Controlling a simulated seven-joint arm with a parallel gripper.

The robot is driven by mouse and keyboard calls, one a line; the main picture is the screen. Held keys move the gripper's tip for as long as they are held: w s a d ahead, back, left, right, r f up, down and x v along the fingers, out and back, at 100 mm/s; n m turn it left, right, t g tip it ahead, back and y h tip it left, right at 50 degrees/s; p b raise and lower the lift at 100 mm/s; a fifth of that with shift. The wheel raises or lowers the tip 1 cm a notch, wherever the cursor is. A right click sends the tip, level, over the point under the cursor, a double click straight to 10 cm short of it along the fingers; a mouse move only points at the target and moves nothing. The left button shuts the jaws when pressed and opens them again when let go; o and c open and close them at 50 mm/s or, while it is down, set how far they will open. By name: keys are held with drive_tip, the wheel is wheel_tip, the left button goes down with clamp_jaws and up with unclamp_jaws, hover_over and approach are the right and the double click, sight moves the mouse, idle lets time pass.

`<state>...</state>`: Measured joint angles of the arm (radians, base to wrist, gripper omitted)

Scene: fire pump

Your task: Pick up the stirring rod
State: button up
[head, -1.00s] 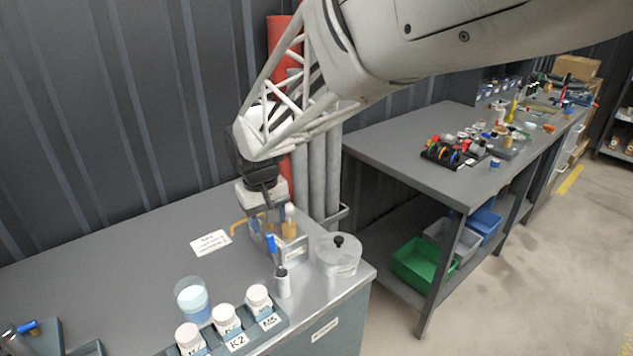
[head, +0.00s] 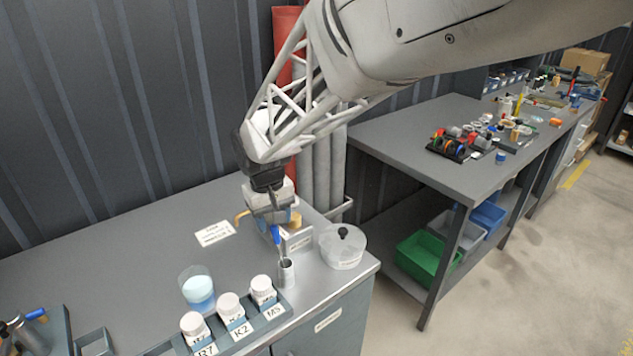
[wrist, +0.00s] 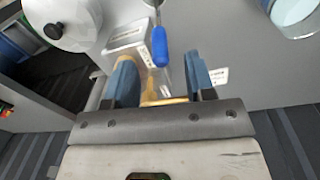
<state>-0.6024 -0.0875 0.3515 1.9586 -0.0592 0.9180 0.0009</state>
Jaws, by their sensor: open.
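A rod with a blue handle (head: 276,235), which I take to be the stirring rod, stands tilted in a small metal cup (head: 286,272) near the bench's right end. In the wrist view its blue handle (wrist: 160,46) points toward me and its end lies between the fingertips in the picture. My gripper (wrist: 161,62) is open, with a blue-lined finger on each side of the handle's line. In the head view my gripper (head: 276,218) is just behind and above the handle. I cannot tell whether a finger touches it.
A clear lidded jar (head: 343,247) stands right of the cup, close to the bench edge. A labelled box (head: 299,241) is behind it. A beaker of blue liquid (head: 198,289) and a rack of white-capped bottles (head: 232,309) are at the front left. A label card (head: 215,233) lies flat.

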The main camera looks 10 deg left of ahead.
sight(274, 227)
drive_tip(key=shift+w+d+f, duration=0.1)
drive_tip(key=shift+f, duration=2.5)
clamp_jaws()
